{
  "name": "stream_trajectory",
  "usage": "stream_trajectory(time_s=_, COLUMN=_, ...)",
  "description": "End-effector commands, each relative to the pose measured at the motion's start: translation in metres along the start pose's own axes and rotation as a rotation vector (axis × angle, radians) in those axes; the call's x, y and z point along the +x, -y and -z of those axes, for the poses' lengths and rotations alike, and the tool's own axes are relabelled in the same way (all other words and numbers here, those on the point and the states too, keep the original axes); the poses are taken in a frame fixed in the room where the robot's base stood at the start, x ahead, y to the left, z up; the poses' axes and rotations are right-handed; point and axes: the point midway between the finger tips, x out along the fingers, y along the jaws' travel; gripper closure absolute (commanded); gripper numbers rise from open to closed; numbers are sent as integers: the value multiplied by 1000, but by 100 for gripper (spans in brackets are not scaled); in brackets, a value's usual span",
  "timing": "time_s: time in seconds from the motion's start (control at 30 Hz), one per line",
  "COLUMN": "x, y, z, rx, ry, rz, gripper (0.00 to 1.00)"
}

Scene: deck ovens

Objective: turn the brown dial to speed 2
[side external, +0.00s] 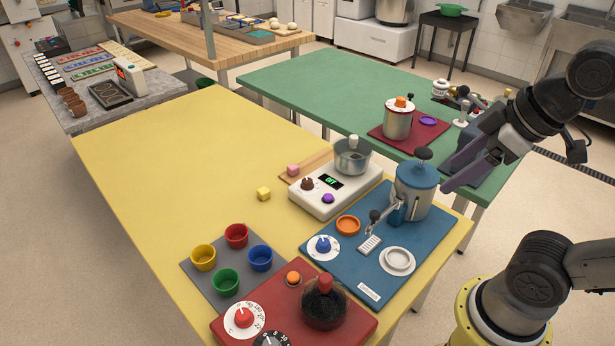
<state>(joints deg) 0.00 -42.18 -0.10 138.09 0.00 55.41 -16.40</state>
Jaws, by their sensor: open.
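The brown dial (307,184) sits on the left part of the top of a white appliance (316,206) on the yellow table. Its pointer setting is too small to read. Beside it, a small dark display (331,182) shows green text that looks like OFF. A purple button (328,198) is in front of the display, and a metal bowl (351,162) stands at the back of the appliance. My gripper (452,172) is open and empty, up at the right, well apart from the dial, with the blue-topped machine's side of the table between them.
A blue mat (340,262) carries a blue-lidded machine (415,190) with a lever, right of the appliance. Coloured cups on a grey mat (228,297) stand in front. The yellow table's left is clear.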

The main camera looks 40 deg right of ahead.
Motion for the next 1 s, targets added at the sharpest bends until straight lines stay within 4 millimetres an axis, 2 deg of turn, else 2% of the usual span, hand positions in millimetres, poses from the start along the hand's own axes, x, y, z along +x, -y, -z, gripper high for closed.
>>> stream_trajectory(time_s=0.1, x=-13, y=-10, z=33, rx=-150, ry=8, rz=3, gripper=28)
stream_trajectory(time_s=0.23, x=-19, y=-21, z=69, rx=-298, ry=33, rz=14, gripper=28)
stream_trajectory(time_s=0.37, x=-16, y=-34, z=110, rx=-442, ry=65, rz=34, gripper=28)
stream_trajectory(time_s=0.47, x=-5, y=-44, z=144, rx=-553, ry=98, rz=59, gripper=28)
stream_trajectory(time_s=0.57, x=12, y=-54, z=175, rx=-651, ry=131, rz=89, gripper=28)
stream_trajectory(time_s=0.77, x=65, y=-72, z=227, rx=-804, ry=197, rz=159, gripper=28)
stream_trajectory(time_s=0.9, x=115, y=-81, z=252, rx=-873, ry=245, rz=214, gripper=28)
stream_trajectory(time_s=1.0, x=154, y=-85, z=263, rx=-891, ry=281, rz=252, gripper=28)
